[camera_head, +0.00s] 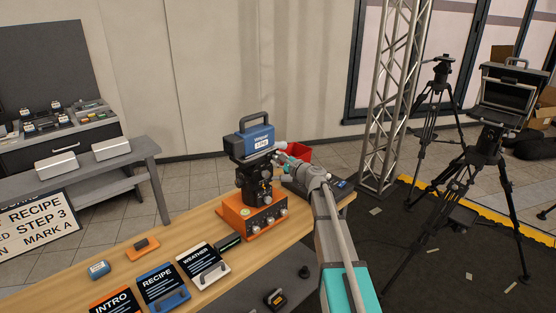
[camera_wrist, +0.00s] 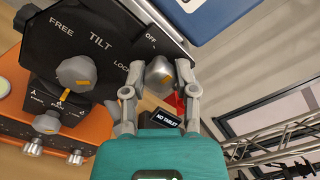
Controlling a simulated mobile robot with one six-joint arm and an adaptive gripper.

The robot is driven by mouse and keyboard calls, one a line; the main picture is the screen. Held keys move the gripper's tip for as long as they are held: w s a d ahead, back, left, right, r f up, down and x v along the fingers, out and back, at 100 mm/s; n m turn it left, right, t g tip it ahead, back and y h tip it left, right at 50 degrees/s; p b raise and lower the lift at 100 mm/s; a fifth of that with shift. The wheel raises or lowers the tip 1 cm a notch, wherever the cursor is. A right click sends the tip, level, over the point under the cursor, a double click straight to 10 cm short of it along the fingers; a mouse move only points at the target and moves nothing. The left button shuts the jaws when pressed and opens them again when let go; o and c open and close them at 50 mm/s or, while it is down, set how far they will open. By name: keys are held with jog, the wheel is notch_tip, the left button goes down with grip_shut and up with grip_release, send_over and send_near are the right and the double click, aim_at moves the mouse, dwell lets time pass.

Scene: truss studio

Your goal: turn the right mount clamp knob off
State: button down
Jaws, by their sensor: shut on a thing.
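The right mount clamp knob is a grey rounded knob (camera_wrist: 159,72) at the right of a black panel (camera_wrist: 85,38) in the wrist view. "OFF" is printed just above it. My gripper (camera_wrist: 160,76) is shut on this knob, one finger on each side. In the head view, my gripper (camera_head: 281,156) reaches in from the right to the black mount (camera_head: 254,184) under a blue box (camera_head: 255,138). The knob's pointer cannot be made out, and the knob cannot be told apart in the head view.
Another grey knob (camera_wrist: 76,73) sits left, under "TILT", between "FREE" and "LOCK". The mount stands on an orange control box (camera_head: 252,213) on a wooden table (camera_head: 190,233). A red bin (camera_head: 298,151) is behind my gripper. Tripods (camera_head: 433,92) stand at the right.

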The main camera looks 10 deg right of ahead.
jog(key=n, duration=0.4)
jog(key=shift+n, duration=2.2)
jog(key=shift+c, duration=2)
grip_release()
jog(key=v, duration=1.2)
